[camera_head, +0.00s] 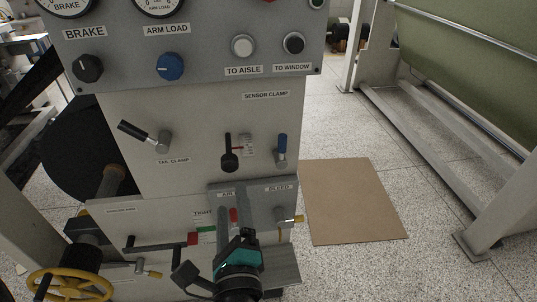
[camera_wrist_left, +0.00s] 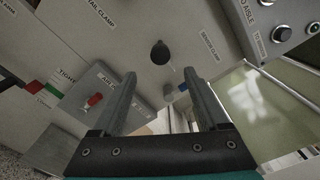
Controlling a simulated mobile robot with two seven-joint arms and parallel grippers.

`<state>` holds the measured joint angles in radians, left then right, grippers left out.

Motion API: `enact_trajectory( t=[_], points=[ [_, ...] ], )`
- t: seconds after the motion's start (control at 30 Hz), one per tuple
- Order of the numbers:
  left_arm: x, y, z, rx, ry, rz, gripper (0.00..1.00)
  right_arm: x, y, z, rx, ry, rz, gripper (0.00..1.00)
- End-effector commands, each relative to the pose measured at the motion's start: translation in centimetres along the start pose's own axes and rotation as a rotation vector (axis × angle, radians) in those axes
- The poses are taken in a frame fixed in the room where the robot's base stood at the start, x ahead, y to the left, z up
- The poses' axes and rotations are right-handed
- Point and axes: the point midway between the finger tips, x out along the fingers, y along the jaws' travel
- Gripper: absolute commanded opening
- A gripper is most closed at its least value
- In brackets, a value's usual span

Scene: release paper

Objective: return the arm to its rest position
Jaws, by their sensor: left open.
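My left gripper (camera_head: 238,198) is in front of the lower part of the grey machine panel (camera_head: 120,108), near the AIR and BLEED plate. In the left wrist view my left gripper (camera_wrist_left: 160,76) has its two fingers spread apart with nothing between them. A black knob (camera_wrist_left: 160,52) shows beyond and between the fingertips, apart from them. A red lever (camera_wrist_left: 93,100) on the AIR plate lies left of the fingers. My right gripper is not in view.
A black-handled tail clamp lever (camera_head: 135,132), a blue-handled lever (camera_head: 281,145) and a yellow handwheel (camera_head: 70,285) stick out from the machine. A brown board (camera_head: 352,200) lies on the speckled floor at right. A metal frame (camera_head: 420,125) with a green roll (camera_head: 480,50) stands beyond.

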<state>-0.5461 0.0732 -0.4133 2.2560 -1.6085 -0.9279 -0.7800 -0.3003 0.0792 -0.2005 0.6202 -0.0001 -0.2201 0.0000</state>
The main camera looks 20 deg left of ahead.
Motion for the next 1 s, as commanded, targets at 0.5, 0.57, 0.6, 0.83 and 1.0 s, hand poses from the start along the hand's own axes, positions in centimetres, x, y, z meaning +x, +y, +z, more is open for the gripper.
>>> enact_trajectory(
  t=[0.5,0.57,0.6,0.83,1.0],
  points=[
    [-1.3,13.7,-12.7,-0.144,0.347,0.302,0.77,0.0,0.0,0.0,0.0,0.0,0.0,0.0],
    [-2.3,17.0,-14.7,-0.189,0.4,0.389,0.77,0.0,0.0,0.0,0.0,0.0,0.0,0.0],
    [-3.0,19.1,-15.9,-0.222,0.428,0.45,0.77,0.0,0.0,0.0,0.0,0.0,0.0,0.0],
    [-8.7,30.9,-20.0,-0.446,0.495,0.828,0.77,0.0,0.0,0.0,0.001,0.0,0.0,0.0],
    [-13.6,38.4,-20.6,-0.643,0.424,1.113,0.77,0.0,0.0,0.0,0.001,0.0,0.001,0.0]
  ],
)
